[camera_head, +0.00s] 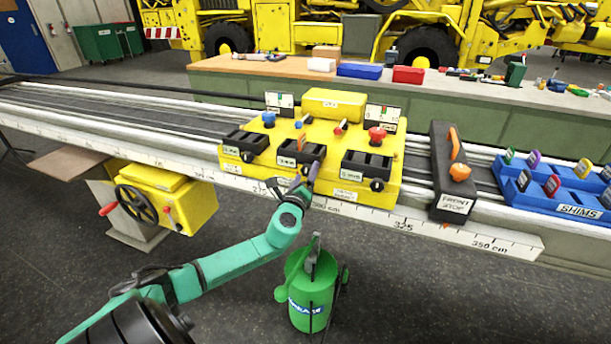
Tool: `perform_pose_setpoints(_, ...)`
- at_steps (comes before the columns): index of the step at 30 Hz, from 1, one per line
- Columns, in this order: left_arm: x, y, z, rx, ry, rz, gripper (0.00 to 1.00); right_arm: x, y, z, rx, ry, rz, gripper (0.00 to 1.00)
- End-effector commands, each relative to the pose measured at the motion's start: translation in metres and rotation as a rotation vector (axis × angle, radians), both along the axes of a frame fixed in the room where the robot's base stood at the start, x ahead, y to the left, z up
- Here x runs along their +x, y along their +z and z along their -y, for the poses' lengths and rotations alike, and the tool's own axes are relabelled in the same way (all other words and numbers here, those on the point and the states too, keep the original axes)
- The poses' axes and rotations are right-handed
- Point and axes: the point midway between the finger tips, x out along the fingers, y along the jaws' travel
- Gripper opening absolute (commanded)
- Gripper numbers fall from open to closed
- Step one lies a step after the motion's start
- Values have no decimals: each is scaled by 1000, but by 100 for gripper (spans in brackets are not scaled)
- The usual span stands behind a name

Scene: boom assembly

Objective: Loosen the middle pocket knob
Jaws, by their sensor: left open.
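The yellow fixture (330,100) sits on the rail and has three black pockets along its front. The middle pocket (287,161) is at the center, and its knob is mostly hidden behind my left gripper. My left gripper (308,172) is open at the front of the middle pocket, at the end of the green arm that comes in from the left. I cannot tell whether the fingers touch the knob. The left pocket knob (247,157) and the right pocket knob (377,184) show as black knobs below their pockets. My right gripper is not in view.
A black front stop (449,190) with orange knobs stands right of the fixture. A blue shims tray (556,194) lies farther right. A yellow handwheel unit (160,205) is at the left. A green canister (308,300) stands on the floor below the fixture.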

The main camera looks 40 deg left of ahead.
Motion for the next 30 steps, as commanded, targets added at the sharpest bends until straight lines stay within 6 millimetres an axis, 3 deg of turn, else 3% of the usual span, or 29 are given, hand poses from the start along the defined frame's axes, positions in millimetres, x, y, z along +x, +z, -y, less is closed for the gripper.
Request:
perform_pose_setpoints(5, 0, 0, 0, 0, -1, -1, 81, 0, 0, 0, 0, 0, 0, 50)
perform_pose_setpoints(9, 0, 0, 0, 0, -1, -1, 31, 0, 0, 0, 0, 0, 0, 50)
perform_pose_setpoints(12, 0, 0, 0, 0, -1, -1, 0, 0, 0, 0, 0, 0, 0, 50)
perform_pose_setpoints(23, 0, -1, 0, -46, -1, 14, 0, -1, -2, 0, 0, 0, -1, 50)
perform_pose_setpoints(30, 0, -1, 0, -178, 0, 60, 0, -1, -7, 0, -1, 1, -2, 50)
